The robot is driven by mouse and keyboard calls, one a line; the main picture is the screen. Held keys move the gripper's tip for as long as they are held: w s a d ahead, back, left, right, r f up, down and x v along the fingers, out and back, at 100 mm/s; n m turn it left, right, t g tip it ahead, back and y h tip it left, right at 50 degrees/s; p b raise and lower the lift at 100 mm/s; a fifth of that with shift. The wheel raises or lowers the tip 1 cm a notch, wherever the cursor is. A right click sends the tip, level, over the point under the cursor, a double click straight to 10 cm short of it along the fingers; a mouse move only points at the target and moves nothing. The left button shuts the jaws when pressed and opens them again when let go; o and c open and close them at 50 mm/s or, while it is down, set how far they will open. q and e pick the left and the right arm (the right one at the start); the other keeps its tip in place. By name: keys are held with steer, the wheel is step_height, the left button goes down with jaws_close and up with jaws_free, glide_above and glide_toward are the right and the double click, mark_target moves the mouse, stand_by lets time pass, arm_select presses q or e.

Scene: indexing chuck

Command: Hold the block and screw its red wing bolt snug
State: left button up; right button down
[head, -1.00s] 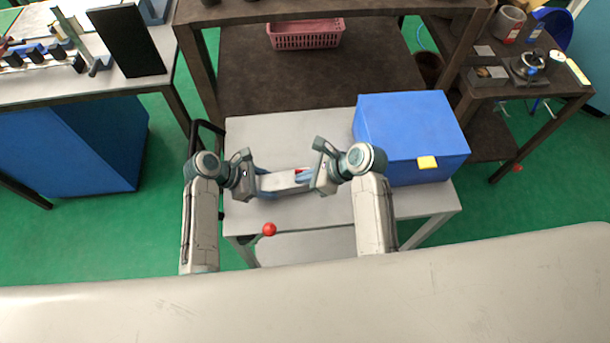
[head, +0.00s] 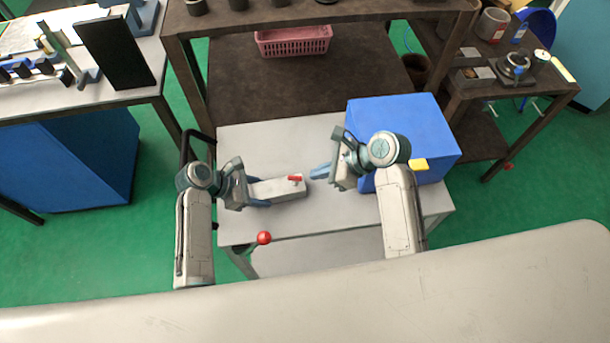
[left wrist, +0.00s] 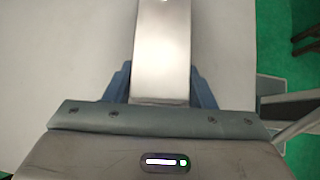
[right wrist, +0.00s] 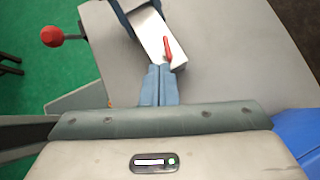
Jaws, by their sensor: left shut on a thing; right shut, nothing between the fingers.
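The block (head: 275,190) is a long pale grey bar above or on the cart's grey top; I cannot tell whether it touches it. My left gripper (head: 258,191) is shut on its left end, and in the left wrist view the bar (left wrist: 163,50) runs out between the blue fingers. The red wing bolt (head: 295,179) sits at the bar's right end; it also shows in the right wrist view (right wrist: 169,49). My right gripper (head: 315,172) is shut and empty, its fingertips a little right of the bolt and apart from it.
A blue box (head: 405,125) with a yellow latch stands on the cart's grey top (head: 245,145), right behind my right gripper. A red ball knob (head: 264,238) stands at the cart's front edge. A pink basket (head: 293,41) lies on the shelf behind.

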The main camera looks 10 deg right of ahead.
mark_target(296, 177)
steer(key=v, duration=0.4)
steer(key=shift+s, duration=0.1)
steer(key=c, duration=1.9)
jaws_free()
steer(key=shift+d+r, duration=0.2)
steer(key=shift+c, duration=0.2)
steer(key=o, duration=0.3)
steer(key=shift+w+d+r, duration=0.1)
steer(key=shift+w, duration=0.1)
steer(key=shift+o, duration=0.4)
steer(key=shift+w+d+n+g, duration=0.15)
steer(key=shift+w+n+g, duration=0.25)
steer(key=shift+w+n, duration=0.3)
steer(key=x, duration=1.2)
steer(key=shift+w, duration=0.15)
jaws_close()
